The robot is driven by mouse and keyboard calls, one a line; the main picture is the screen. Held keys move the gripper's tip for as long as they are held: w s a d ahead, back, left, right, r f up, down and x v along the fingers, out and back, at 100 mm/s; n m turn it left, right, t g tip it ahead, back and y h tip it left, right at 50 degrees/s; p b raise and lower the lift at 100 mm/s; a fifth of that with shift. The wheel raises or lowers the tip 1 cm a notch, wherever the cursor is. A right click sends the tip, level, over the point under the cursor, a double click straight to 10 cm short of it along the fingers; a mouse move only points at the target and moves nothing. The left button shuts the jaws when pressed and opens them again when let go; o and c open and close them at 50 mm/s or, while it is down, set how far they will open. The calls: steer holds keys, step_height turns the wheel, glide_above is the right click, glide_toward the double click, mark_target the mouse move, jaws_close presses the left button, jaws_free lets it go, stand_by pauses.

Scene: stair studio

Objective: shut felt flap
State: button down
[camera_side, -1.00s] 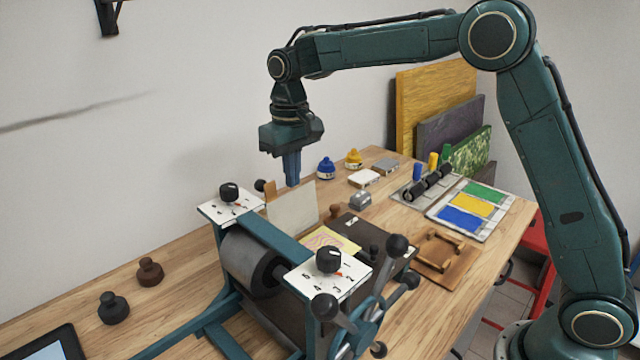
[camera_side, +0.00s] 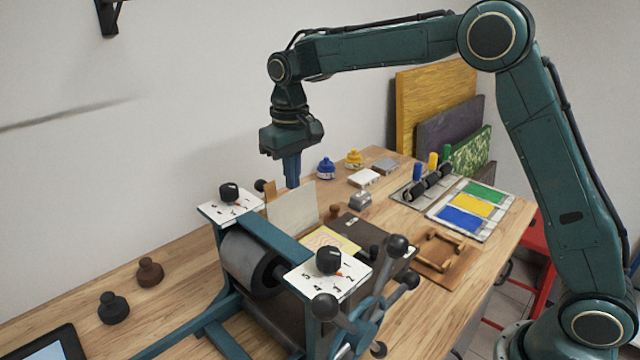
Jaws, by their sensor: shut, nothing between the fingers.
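The felt flap (camera_side: 293,212) is a pale cream sheet standing raised, tilted up at the back of the printing press bed. A small orange-brown tab (camera_side: 270,192) shows at its upper left edge. My gripper (camera_side: 292,185) points straight down with its blue fingers shut and empty. Its tips appear at the flap's top edge; I cannot tell whether they touch it. The press (camera_side: 262,238) has a grey roller (camera_side: 250,265) in front of the flap. A yellow sheet with a pink pattern (camera_side: 328,241) lies on the dark bed (camera_side: 362,232) right of the flap.
Two dial plates with black knobs (camera_side: 229,192) (camera_side: 329,261) top the press frame. A spoked handwheel (camera_side: 365,325) stands at the front.

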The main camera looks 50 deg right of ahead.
steer(key=shift+f, duration=0.3)
steer(key=shift+f, duration=0.7)
steer(key=shift+f, duration=0.3)
steer(key=shift+s, duration=0.1)
